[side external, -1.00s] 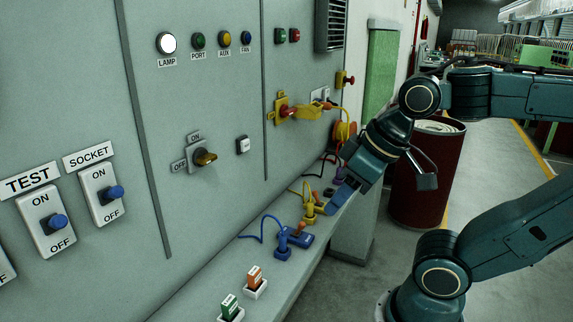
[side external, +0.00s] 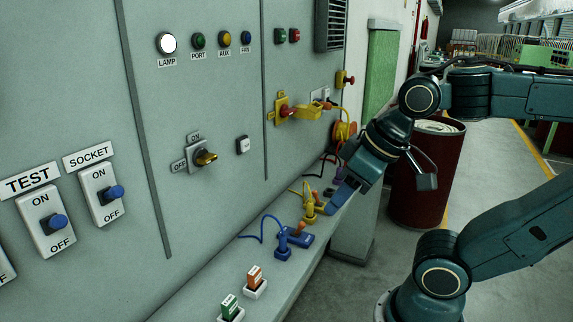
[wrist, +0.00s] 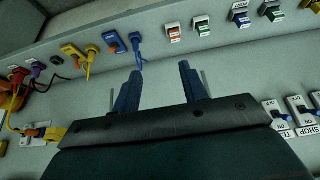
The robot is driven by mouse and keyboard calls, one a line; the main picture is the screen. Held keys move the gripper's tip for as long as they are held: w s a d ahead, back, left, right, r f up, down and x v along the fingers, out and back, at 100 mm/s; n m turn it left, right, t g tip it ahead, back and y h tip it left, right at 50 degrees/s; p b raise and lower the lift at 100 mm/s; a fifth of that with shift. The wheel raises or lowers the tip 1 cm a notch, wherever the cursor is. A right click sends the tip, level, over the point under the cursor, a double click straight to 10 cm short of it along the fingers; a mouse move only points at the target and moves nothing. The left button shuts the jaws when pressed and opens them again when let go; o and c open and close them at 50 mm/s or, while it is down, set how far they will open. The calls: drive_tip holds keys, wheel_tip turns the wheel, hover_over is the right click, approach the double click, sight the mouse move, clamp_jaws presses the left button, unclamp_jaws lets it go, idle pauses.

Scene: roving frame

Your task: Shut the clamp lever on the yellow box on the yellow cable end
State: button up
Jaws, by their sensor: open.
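In the side view, the yellow box with its yellow cable end (side external: 309,208) stands on the ledge. It also shows in the wrist view (wrist: 91,60), up and left of my fingers. An orange part lies by a yellow block (wrist: 72,50) beside it; whether this is the clamp lever, and its angle, is too small to tell.
A blue plug (side external: 282,242) with a blue block stands nearer on the ledge. Orange (side external: 255,282) and green (side external: 230,308) plugs stand at the near end. The wall panel (side external: 215,90) bears switches, and a yellow fitting (side external: 309,112). A dark red drum (side external: 425,185) stands right.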

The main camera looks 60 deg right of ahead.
drive_tip(key=shift+c, duration=0.4)
drive_tip(key=c, duration=0.7)
drive_tip(key=shift+w+d+r, duration=0.2)
drive_tip(key=shift+w+d, duration=0.05)
drive_tip(key=shift+w, duration=0.15)
clamp_jaws()
drive_tip(key=w+d+m+g+h, duration=0.2)
drive_tip(key=w+d+m+g, duration=0.2)
drive_tip(key=w+d, duration=1.1)
drive_tip(key=w+d+f+m+g, duration=0.1)
drive_tip(key=w+d+f, duration=0.2)
drive_tip(key=d+f, duration=0.3)
drive_tip(key=w+d+f+m+g, duration=0.1)
drive_tip(key=w+d+f+g, duration=0.1)
drive_tip(key=d+f, duration=0.4)
drive_tip(key=w+d, duration=0.1)
drive_tip(key=d, duration=0.4)
drive_tip(key=shift+w+m, duration=0.2)
drive_tip(key=shift+m, duration=0.2)
